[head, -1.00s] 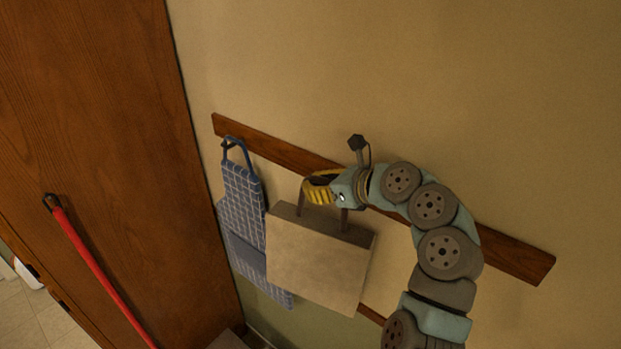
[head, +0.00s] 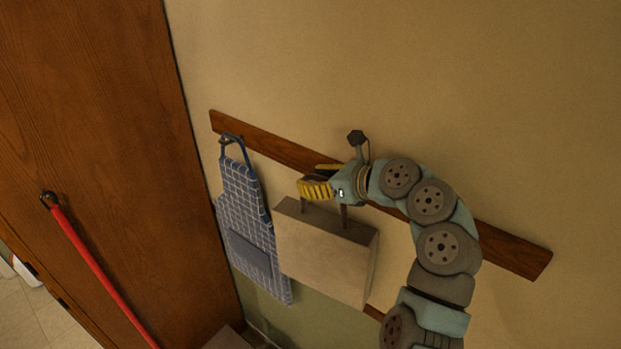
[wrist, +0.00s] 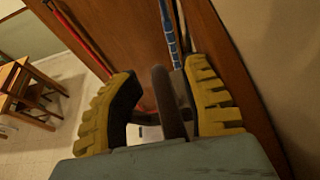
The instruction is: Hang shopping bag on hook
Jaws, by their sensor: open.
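The beige shopping bag (head: 325,250) hangs upright in front of the wall, below my gripper in the head view. Its two brown handles rise toward my fingers. My gripper (head: 310,178) is open at the wooden wall rail (head: 275,148), with its yellow fingers apart. In the wrist view, a brown strap, which looks like a bag handle (wrist: 170,103), stands between the open fingers of my gripper (wrist: 162,72). The hook for the bag is not visible; my gripper covers that part of the rail. I cannot tell whether the handles rest on a hook.
A blue checked apron (head: 243,215) hangs from the rail left of the bag. A tall wooden cabinet (head: 95,120) stands at the left, with a red pole (head: 95,270) in front of it. A wooden stool (wrist: 25,90) shows in the wrist view. The wall above the rail is clear.

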